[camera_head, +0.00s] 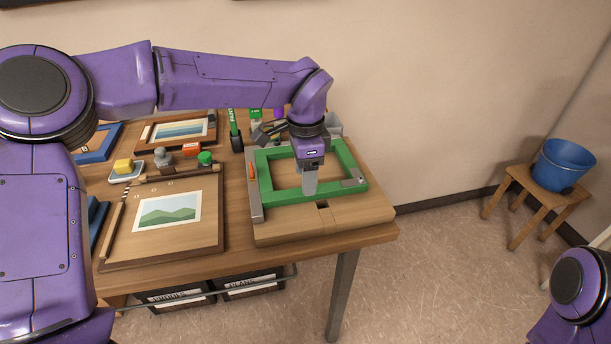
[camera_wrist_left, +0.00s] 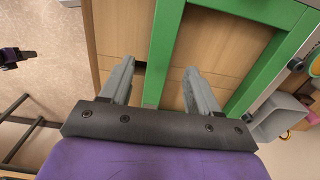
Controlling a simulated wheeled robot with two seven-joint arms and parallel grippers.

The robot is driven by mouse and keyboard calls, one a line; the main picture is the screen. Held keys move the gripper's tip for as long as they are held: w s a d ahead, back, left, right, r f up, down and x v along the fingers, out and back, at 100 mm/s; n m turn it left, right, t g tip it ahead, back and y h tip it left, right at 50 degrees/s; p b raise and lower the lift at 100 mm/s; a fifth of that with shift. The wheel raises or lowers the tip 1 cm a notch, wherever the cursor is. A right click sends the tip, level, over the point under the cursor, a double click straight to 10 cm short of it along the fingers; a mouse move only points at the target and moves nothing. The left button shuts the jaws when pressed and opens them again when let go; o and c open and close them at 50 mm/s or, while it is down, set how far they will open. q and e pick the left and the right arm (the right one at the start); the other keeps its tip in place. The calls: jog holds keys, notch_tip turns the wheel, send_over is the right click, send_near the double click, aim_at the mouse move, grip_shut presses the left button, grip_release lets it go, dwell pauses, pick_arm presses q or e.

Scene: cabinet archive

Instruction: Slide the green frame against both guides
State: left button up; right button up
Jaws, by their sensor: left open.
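The green frame (camera_head: 345,160) lies flat on a wooden board (camera_head: 330,218) at the right end of the table. A grey strip guide (camera_head: 256,208) runs close along the frame's left side; I cannot tell if they touch. The back guide is mostly hidden by my arm. My left gripper (camera_head: 310,190) points down at the frame's front bar. In the left wrist view its open fingers (camera_wrist_left: 160,68) stand on either side of a green bar (camera_wrist_left: 162,45), not visibly closed on it. My right arm shows at lower right; a small purple-black end in the wrist view is unclear.
A picture board (camera_head: 208,235) lies left of the frame's board. The table's right edge is near the board. A blue bucket (camera_head: 563,165) sits on a stool at right.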

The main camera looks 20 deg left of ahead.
pick_arm(q)
jog(key=shift+r+p, duration=0.85)
jog(key=shift+r, duration=1.1)
notch_tip(320, 180, up, 10)
jog(key=b, duration=0.1)
jog(key=shift+r, duration=0.25)
